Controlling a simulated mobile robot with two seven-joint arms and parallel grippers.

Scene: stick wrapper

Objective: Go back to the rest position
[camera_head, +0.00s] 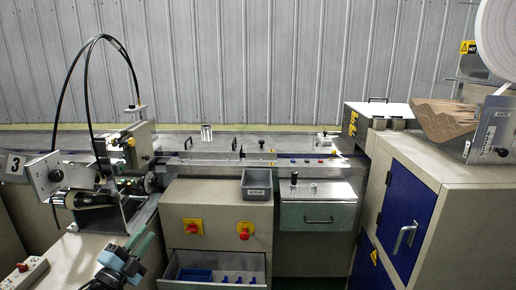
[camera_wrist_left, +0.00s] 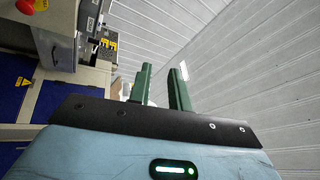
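My left gripper (camera_wrist_left: 160,88) shows two green fingers standing apart in the left wrist view, with nothing held between them. In the head view my left gripper (camera_head: 138,246) is low at the left, in front of the wrapping machine's left end. Its fingers are small there. My right arm and gripper are in neither view. The stick wrapper (camera_head: 205,165) stretches across the head view, with a grey bed and beige cabinets.
A drawer (camera_head: 215,283) with blue items stands open at the front. A grey bin (camera_head: 257,184) hangs above it. A beige cabinet with a blue door (camera_head: 405,215) stands at right, bearing a tilted tray of brown pieces (camera_head: 442,118). A power strip (camera_head: 24,272) lies lower left.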

